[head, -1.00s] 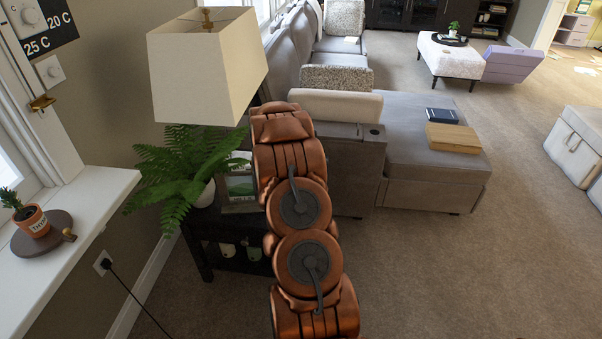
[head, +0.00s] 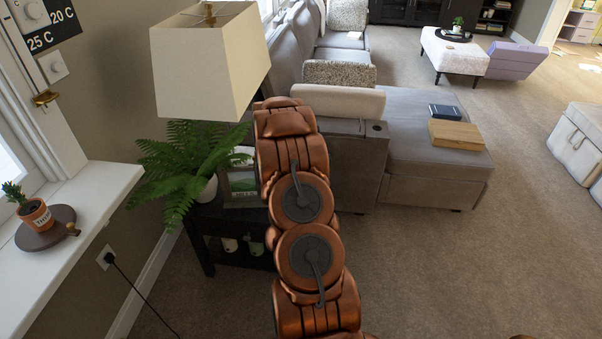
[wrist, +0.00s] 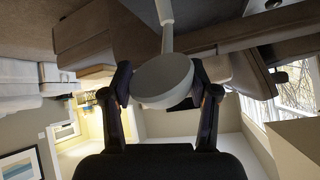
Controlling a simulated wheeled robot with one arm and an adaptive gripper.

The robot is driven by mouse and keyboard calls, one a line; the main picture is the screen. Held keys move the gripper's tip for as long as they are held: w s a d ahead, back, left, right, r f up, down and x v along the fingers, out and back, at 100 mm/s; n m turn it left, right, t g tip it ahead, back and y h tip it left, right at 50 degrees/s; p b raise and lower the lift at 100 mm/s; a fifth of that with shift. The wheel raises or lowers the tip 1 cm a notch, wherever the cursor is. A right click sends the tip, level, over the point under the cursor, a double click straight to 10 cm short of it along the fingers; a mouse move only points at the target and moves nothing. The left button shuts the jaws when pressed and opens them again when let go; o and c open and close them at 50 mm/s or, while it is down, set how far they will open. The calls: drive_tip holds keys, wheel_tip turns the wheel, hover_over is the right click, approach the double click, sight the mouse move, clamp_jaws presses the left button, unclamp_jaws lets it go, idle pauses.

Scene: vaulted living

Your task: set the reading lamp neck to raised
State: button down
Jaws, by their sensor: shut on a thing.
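The reading lamp shows in the wrist view as a pale grey round head (wrist: 160,82) with a thin straight neck (wrist: 166,28) running to the top edge of the picture. My gripper (wrist: 167,89) has one dark finger on each side of the lamp head and is shut on it. In the head view my copper arm hides my gripper and the reading lamp. The lamp's base is in neither view, and I cannot tell the neck's angle in the room.
A shaded table lamp (head: 207,65), a fern (head: 185,165) and a picture frame (head: 243,185) stand left of my arm on a dark side table (head: 205,232). A grey sofa (head: 430,140) is beyond. A windowsill (head: 95,205) runs along the left.

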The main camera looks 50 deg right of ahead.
drive_tip(key=shift+r, duration=0.1)
drive_tip(key=shift+c, duration=1.3)
unclamp_jaws()
drive_tip(key=v, duration=1.2)
drive_tip(key=shift+w, duration=0.1)
